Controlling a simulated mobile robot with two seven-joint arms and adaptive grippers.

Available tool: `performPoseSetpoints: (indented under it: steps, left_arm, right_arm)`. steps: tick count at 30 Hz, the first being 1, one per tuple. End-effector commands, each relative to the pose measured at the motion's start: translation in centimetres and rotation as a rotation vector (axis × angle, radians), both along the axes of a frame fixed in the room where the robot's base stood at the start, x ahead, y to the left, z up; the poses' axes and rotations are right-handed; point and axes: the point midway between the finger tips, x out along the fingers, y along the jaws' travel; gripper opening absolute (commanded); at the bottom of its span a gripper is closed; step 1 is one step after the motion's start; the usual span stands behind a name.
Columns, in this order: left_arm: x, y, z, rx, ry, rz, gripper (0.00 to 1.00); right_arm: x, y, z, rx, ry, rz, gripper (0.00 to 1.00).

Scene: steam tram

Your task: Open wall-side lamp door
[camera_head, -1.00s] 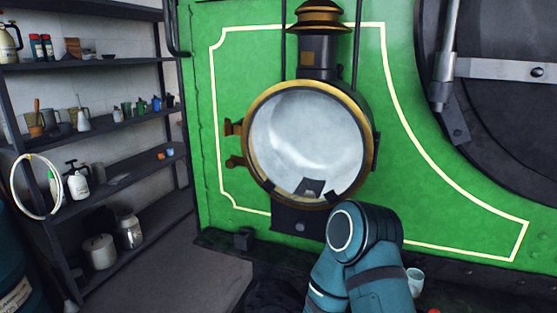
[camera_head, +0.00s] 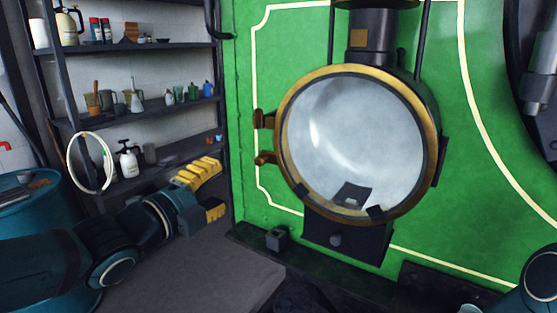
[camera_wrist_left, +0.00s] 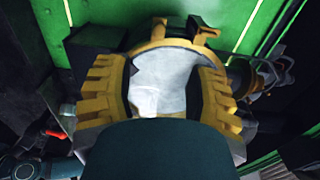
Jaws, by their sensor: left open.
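The round lamp (camera_head: 356,140) has a brass-rimmed glass front (camera_head: 345,135) and hangs on the green wall. Its front looks flush with the dark body. Two copper-brown lugs (camera_head: 264,119) stick out on its left side, and a dark fitting (camera_head: 442,160) sits on its right. My left gripper (camera_head: 211,190), with yellow fingers, is open and empty, left of the lamp and apart from it in the picture. In the left wrist view the glass (camera_wrist_left: 165,80) shows between the open fingers (camera_wrist_left: 160,93). My right gripper is not in view.
Shelves (camera_head: 150,110) with bottles and jars stand at the left, behind my left arm. A blue drum (camera_head: 30,210) is at the far left. A dark ledge (camera_head: 250,240) runs under the green wall. My other arm shows at the lower right corner.

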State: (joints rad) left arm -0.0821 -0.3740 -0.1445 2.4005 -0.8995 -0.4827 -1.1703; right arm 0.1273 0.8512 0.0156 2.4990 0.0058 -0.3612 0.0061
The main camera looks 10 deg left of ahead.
Motion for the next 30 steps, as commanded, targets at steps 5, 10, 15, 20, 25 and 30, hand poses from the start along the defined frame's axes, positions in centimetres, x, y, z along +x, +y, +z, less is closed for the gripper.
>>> performPoseSetpoints:
  steps: [5, 10, 15, 20, 25, 30]
  left_arm:
    - [2.1, -0.8, -0.2, -0.001, 0.005, -0.002, 0.55]
    - [5.1, -1.9, -0.2, -0.004, 0.006, -0.002, 0.55]
    - [8.1, -3.0, -0.2, -0.004, 0.006, -0.002, 0.55]
    - [10.5, -3.9, -0.2, -0.006, 0.005, -0.001, 0.55]
    - [12.1, -4.4, -0.1, -0.005, 0.005, 0.000, 0.55]
    - [12.6, -4.7, -0.1, -0.005, 0.004, 0.000, 0.55]
  right_arm:
    - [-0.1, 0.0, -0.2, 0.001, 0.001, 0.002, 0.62]
    - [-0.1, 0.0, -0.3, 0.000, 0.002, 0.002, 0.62]
    - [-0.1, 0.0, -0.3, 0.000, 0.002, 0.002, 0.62]
    - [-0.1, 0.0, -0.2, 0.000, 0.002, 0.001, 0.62]
    - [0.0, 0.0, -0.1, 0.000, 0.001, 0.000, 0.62]
    - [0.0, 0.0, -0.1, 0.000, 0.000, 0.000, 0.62]
